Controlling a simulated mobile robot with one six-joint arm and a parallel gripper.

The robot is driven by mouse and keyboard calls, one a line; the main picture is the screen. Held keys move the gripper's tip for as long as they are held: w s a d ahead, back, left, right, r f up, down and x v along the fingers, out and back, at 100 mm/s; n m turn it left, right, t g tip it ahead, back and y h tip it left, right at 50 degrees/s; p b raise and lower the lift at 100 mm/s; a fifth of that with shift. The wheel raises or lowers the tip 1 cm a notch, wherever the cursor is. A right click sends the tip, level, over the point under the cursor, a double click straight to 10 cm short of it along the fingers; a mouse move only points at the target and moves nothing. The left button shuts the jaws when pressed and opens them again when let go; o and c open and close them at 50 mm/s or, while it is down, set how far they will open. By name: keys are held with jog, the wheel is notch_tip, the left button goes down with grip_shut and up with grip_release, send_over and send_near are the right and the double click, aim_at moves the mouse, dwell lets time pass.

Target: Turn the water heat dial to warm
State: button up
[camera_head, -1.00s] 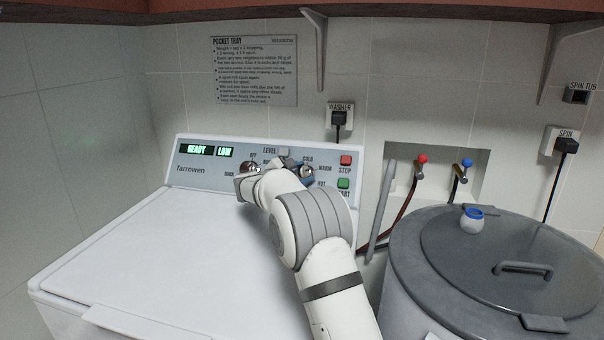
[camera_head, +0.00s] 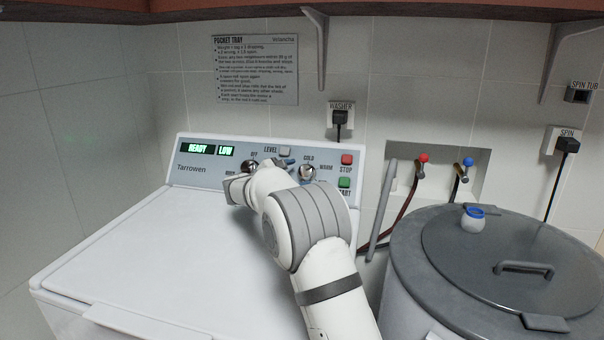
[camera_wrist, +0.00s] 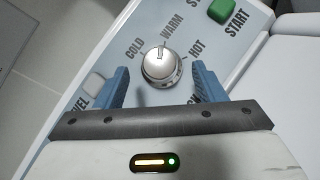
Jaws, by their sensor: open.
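The water heat dial (camera_head: 308,173) is a round silver knob on the washer's panel, and it also shows in the wrist view (camera_wrist: 162,66). Its labels COLD, WARM and HOT run around it. In the wrist view its pointer mark faces up, towards WARM. My gripper (camera_wrist: 160,68) has its blue fingers spread wide, one on each side of the dial in the picture. They look apart from the knob. In the head view my gripper (camera_head: 284,163) is left of the dial, largely hidden by my arm.
Another silver knob (camera_head: 249,168) sits left on the panel. A red STOP button (camera_head: 347,160) and a green START button (camera_head: 344,183) are at its right end. The displays read READY and LOW. A spin tub (camera_head: 420,290) stands at right.

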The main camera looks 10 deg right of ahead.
jog(key=v, duration=0.4)
jog(key=shift+s+a, duration=0.1)
jog(key=s+d+r+m+g+y+p, duration=0.25)
jog(key=s+d+m, duration=0.2)
jog(key=s, duration=0.65)
jog(key=s+d+r+m+g+y+p, duration=0.15)
jog(key=s+d+m+g+p, duration=0.35)
jog(key=s, duration=0.6)
jog(key=s+a+f+m+y+p, duration=0.1)
jog(key=s+m+y, duration=0.3)
jog(key=s, duration=0.8)
jog(key=s+a+f+m+y+p, duration=0.1)
jog(key=s+f+m+y+p, duration=0.1)
jog(key=s, duration=1.1)
jog(key=m+y+p, duration=0.1)
jog(key=m+y, duration=0.1)
jog(key=m, duration=0.1)
jog(key=shift+a+g, duration=0.35)
jog(key=shift+a, duration=0.05)
